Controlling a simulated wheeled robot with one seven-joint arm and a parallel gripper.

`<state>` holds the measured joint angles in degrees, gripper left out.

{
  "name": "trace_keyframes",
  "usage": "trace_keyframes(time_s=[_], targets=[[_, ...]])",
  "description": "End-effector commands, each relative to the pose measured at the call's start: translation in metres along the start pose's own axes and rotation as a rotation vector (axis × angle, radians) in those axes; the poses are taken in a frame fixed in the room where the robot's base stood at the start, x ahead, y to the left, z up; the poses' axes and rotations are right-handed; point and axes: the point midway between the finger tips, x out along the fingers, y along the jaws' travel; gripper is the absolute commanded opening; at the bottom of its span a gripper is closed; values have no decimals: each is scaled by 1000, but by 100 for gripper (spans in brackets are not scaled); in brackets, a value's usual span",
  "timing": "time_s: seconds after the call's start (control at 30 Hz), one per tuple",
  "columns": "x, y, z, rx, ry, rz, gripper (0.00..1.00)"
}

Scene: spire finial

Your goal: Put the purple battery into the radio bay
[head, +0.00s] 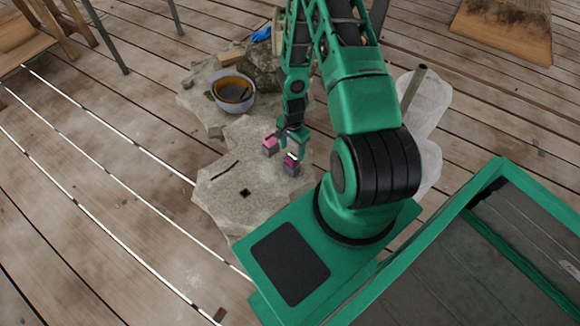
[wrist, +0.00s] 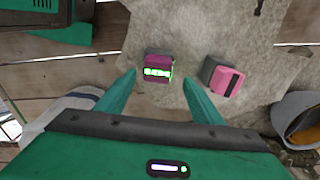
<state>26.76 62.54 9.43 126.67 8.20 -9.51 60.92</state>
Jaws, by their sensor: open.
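The purple battery (head: 291,163), a small block with a grey lower part, stands on the pale stone slab (head: 225,205). In the wrist view the purple battery (wrist: 158,66) shows a bright green-and-white marking and lies between and just beyond the fingertips. My gripper (head: 291,147) is open and empty over it; in the wrist view its two green fingers (wrist: 159,78) are spread to either side. A small dark square opening (head: 244,192) in the slab could be the radio bay, but I cannot tell for sure.
A pink block (head: 270,143) stands close beside the purple battery, and right of it in the wrist view (wrist: 224,78). A dark slot or strip (head: 224,171) marks the slab. A grey bowl (head: 233,93) sits farther back. The slab's front left is mostly clear.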

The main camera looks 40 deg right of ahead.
Motion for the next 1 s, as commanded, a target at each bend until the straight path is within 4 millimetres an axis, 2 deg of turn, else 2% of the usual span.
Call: trace_keyframes(time_s=[0.43,0.77,0.8,0.83,1.0], targets=[[46,8,6,1,-1,1,61],[52,8,5,0,-1,0,61],[52,8,5,0,-1,1,59],[52,8,5,0,-1,1,51],[52,8,5,0,-1,1,11]])
